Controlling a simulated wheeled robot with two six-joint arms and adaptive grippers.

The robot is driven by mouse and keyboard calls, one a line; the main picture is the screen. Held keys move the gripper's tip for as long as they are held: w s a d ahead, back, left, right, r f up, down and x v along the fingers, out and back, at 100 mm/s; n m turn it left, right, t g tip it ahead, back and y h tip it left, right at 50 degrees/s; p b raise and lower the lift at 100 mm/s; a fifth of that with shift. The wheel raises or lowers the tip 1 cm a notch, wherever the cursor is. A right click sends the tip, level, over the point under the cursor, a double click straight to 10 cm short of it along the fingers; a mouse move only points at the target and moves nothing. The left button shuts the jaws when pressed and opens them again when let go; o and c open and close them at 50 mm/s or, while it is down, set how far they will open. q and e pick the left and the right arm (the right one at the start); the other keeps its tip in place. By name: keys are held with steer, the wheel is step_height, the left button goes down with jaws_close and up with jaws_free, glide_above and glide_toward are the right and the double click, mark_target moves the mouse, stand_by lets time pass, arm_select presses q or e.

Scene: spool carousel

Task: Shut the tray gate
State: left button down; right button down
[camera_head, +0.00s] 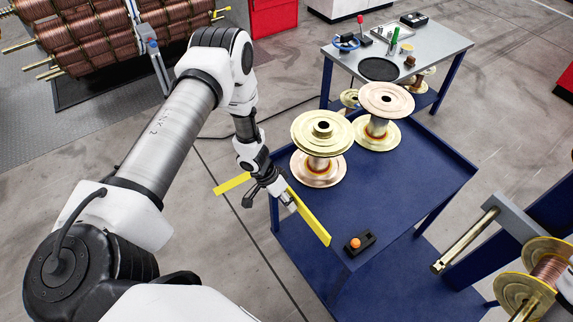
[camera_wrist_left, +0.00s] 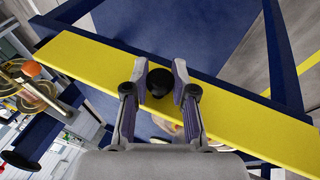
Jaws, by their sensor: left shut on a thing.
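The tray gate (camera_head: 310,217) is a flat yellow bar at the left edge of the blue tray table (camera_head: 400,185). In the left wrist view the bar (camera_wrist_left: 245,118) crosses the picture slantwise, close to the blue tray edge. A round black knob (camera_wrist_left: 160,82) stands on it. My left gripper (camera_head: 288,203) is at the bar, its two fingers on either side of the knob, shut on it. The gripper hides part of the bar in the head view. My right gripper is not in view.
Two copper-and-gold spools (camera_head: 322,150) (camera_head: 378,122) stand on the tray's far part. A black box with an orange button (camera_head: 359,243) sits near its front corner. A grey-topped table (camera_head: 430,42) with tools stands behind. A spool rack (camera_head: 490,215) is at right.

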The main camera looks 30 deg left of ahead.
arm_select(q)
steer(key=c, duration=0.9)
jaws_free()
steer(key=shift+c, duration=0.2)
steer(key=v, duration=1.2)
